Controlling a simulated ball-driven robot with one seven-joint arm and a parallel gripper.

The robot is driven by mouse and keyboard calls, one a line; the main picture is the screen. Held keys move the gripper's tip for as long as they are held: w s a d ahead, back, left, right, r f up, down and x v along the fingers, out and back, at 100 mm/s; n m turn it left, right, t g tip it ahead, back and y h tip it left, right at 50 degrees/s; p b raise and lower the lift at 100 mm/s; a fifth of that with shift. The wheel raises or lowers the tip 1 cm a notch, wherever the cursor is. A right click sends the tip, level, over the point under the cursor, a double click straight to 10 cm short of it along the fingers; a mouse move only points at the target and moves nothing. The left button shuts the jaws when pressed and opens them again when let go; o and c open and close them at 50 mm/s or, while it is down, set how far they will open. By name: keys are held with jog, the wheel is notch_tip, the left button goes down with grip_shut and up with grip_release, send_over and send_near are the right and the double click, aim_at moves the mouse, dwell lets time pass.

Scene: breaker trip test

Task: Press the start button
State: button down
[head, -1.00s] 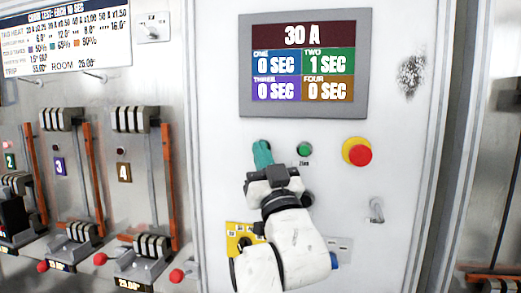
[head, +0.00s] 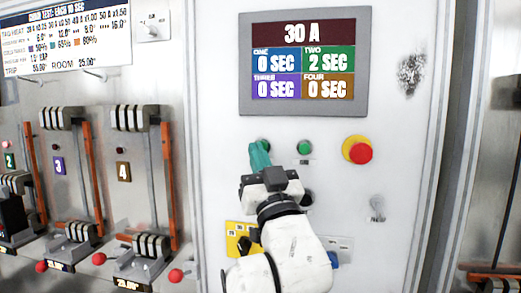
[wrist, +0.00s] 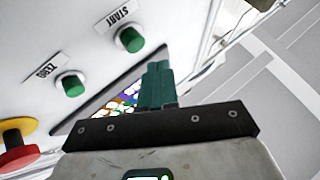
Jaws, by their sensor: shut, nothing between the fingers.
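The green start button (wrist: 130,38) sits on the white panel under its START label in the wrist view. In the head view it is mostly hidden behind my fingertips. My gripper (head: 259,154) is shut and empty, its teal fingers together in front of the panel's upper left button spot. In the wrist view the fingers of my gripper (wrist: 158,72) show just beside and below the start button, with a gap in the picture. I cannot tell the depth between them.
A second green button, ZERO (wrist: 70,83), is nearby, also in the head view (head: 304,147). A red stop button on a yellow base (head: 358,150) is to the right. The display (head: 304,62) above reads 30 A and TWO 2 SEC. Breaker levers (head: 130,118) stand at left.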

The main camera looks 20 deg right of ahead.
jog(key=shift+s+a+b, duration=0.25)
jog(key=shift+s+a, duration=0.3)
jog(key=shift+s, duration=0.25)
jog(key=shift+s+a+b, duration=0.25)
jog(key=shift+s+a, duration=0.25)
jog(key=shift+s, duration=0.25)
